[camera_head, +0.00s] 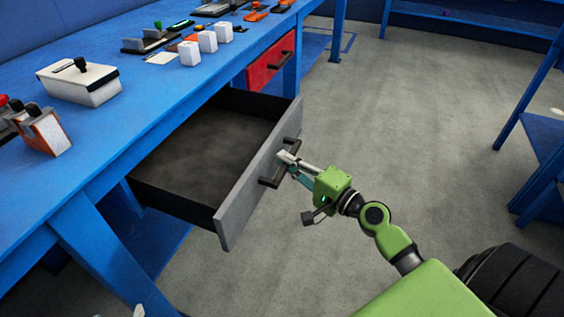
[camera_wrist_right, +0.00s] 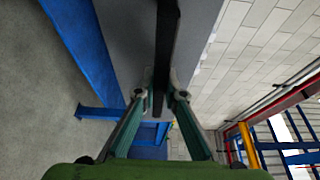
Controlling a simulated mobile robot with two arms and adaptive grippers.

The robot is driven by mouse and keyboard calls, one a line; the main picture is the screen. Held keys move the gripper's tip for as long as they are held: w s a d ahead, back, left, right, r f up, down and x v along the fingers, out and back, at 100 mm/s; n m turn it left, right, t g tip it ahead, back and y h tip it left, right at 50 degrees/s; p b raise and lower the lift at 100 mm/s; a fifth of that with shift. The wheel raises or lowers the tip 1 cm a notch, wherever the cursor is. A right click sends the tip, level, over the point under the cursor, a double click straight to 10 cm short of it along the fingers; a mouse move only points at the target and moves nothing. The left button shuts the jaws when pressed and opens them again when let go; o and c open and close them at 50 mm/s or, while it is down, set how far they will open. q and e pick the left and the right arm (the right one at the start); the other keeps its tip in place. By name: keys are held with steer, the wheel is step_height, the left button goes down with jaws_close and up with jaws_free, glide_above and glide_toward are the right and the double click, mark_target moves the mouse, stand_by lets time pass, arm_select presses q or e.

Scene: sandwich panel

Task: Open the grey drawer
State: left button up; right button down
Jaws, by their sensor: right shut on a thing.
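The grey drawer (camera_head: 238,195) under the blue workbench stands pulled well out, and its dark inside looks empty. Its black handle (camera_head: 270,180) is on the grey front. My right gripper (camera_head: 286,160) is at the drawer front, shut on the handle. In the right wrist view the handle (camera_wrist_right: 166,45) runs between the two fingers of my right gripper (camera_wrist_right: 160,98). The fingers hide part of the handle. My left gripper does not show clearly in the head view.
The blue workbench (camera_head: 95,150) carries a white box (camera_head: 80,80), several white cubes (camera_head: 207,41) and tools. A red drawer (camera_head: 270,65) beside the grey one is closed. Grey floor (camera_head: 400,120) is free to the right. Blue racks (camera_head: 545,150) stand at the right edge.

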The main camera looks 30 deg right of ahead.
stand_by(0.3)
steer(key=c, duration=2.1)
jaws_free()
steer(key=v, duration=1.2)
